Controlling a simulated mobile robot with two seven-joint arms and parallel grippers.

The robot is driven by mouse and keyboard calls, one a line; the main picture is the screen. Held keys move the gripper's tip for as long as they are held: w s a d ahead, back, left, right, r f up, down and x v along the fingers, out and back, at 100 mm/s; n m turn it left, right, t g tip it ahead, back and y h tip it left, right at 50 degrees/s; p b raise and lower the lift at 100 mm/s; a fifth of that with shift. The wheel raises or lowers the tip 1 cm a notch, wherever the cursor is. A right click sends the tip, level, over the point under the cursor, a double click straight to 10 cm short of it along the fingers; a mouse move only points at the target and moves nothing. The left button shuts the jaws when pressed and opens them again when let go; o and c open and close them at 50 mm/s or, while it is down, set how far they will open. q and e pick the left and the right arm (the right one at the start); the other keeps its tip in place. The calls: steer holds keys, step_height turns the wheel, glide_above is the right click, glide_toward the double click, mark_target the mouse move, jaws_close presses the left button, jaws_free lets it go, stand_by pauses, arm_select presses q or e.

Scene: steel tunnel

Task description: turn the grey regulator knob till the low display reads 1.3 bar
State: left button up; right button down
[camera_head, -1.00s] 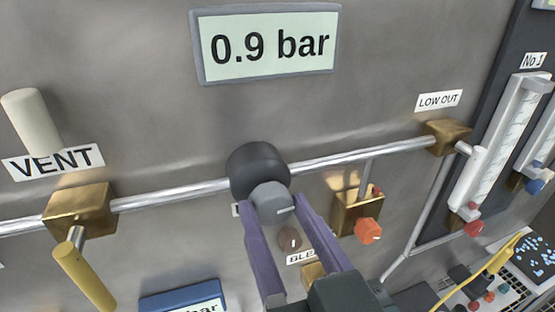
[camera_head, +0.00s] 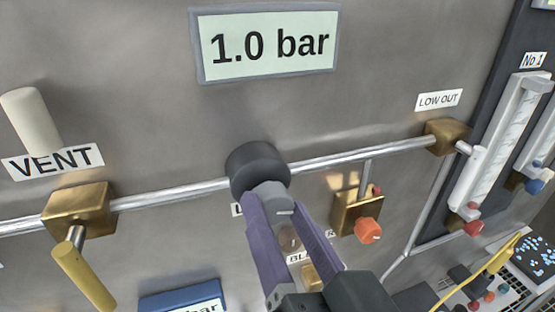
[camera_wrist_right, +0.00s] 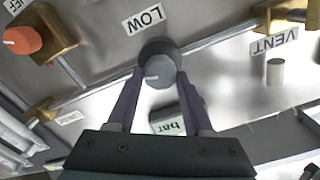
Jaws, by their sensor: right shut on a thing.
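The grey regulator knob (camera_head: 272,196) sticks out from a dark round regulator body (camera_head: 257,168) on the pipe in the head view. My right gripper (camera_head: 268,208) has its two purple fingers on either side of the knob and is shut on it. In the right wrist view the knob (camera_wrist_right: 160,72) sits between the fingertips, its pale mark pointing left. The display (camera_head: 267,44) above the pipe reads 1.0 bar. My left gripper is in neither view now.
A brass valve (camera_head: 78,212) with a yellow handle (camera_head: 84,276) stands at the left by the VENT label (camera_head: 53,162). An orange knob (camera_head: 368,230) on a brass block is right of my gripper. A blue-framed display (camera_head: 185,298) is partly cut off below.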

steer(key=shift+m, duration=1.7)
steer(key=shift+c, duration=1.5)
jaws_free()
steer(key=b+v, duration=0.3)
steer(key=v, duration=0.7)
